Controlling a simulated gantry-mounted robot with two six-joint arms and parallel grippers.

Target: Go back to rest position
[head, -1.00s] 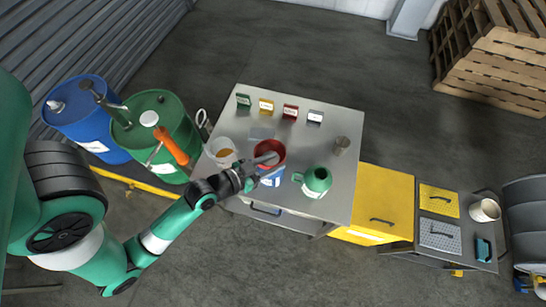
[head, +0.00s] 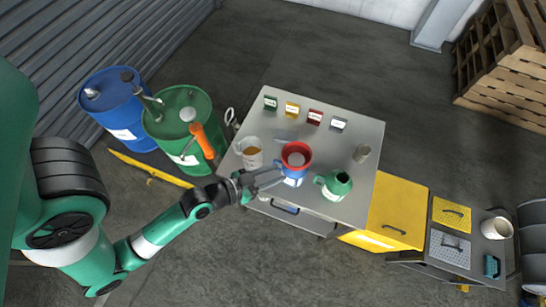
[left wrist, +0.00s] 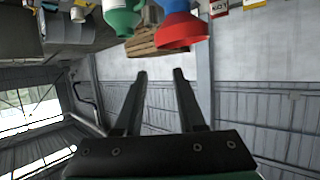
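My left gripper (head: 281,175) is open with nothing between its fingers. It is over the near left part of the grey work table (head: 345,208). In the left wrist view the gripper (left wrist: 161,74) shows two separated fingers. A red funnel-like vessel (head: 306,163) sits on top of a blue container (head: 291,180) just right of my fingertips. In the left wrist view the red vessel (left wrist: 181,30) and the blue container (left wrist: 176,6) hang upside down, clear of the fingers. My right gripper is not in view.
A green jug (head: 336,186) and a white bucket (head: 252,160) stand beside the red vessel. Several small labelled boxes line the table's back edge. Blue (head: 115,112) and green (head: 175,128) drums stand at left. A yellow cabinet (head: 393,213) adjoins at right. Open floor lies in front.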

